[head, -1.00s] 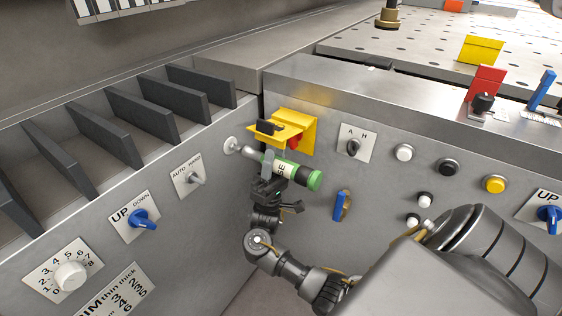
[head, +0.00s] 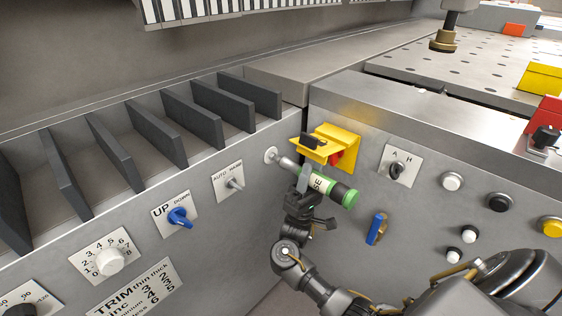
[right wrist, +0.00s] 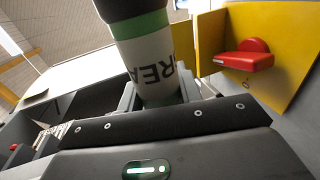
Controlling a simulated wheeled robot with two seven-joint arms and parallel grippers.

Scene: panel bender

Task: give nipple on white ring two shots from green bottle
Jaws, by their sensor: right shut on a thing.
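The green bottle (head: 327,186) is a cylinder with a white lettered label, green bands and a slim grey nozzle. It lies tilted, nozzle up and to the left. The white ring (head: 270,155) is a small round on the left panel; the nozzle end overlaps it in the head view. The nipple is too small or hidden to make out, and I cannot tell whether the nozzle touches it. My right gripper (head: 304,184) is shut around the bottle's middle. In the right wrist view the bottle (right wrist: 146,52) stands between the fingers (right wrist: 155,98). My left gripper is not in view.
A yellow bracket (head: 345,143) with a red part sits just above the bottle. A blue lever (head: 377,228) and several knobs and buttons are on the panels nearby. Dark upright plates (head: 160,128) line the left ledge. A gap between the panels lies below the bottle.

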